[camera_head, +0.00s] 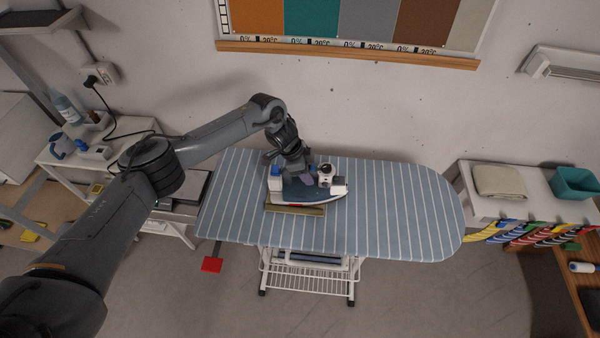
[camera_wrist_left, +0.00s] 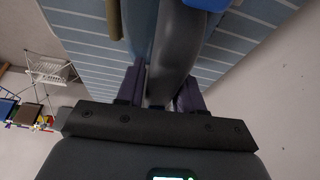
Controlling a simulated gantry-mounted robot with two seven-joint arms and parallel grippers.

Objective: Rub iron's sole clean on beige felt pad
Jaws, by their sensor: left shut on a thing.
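The iron (camera_head: 312,191), with a dark blue body and pale and blue parts, is over the striped ironing board (camera_head: 400,205). My left gripper (camera_head: 305,178) is shut on its dark grey handle, which shows between the purple fingers in the left wrist view (camera_wrist_left: 163,80). The sole faces down and is hidden. A narrow beige-olive pad or bar (camera_head: 297,210) lies on the board along the iron's near side; I cannot tell whether they touch. A flat beige pad or folded cloth (camera_head: 499,181) lies on the white unit at right. My right gripper is out of view.
A small white and black item (camera_head: 326,172) is close behind the iron. A teal bin (camera_head: 575,183) stands on the right unit. The board's right half is clear. A white side table (camera_head: 85,155) with a bottle and cord is at left.

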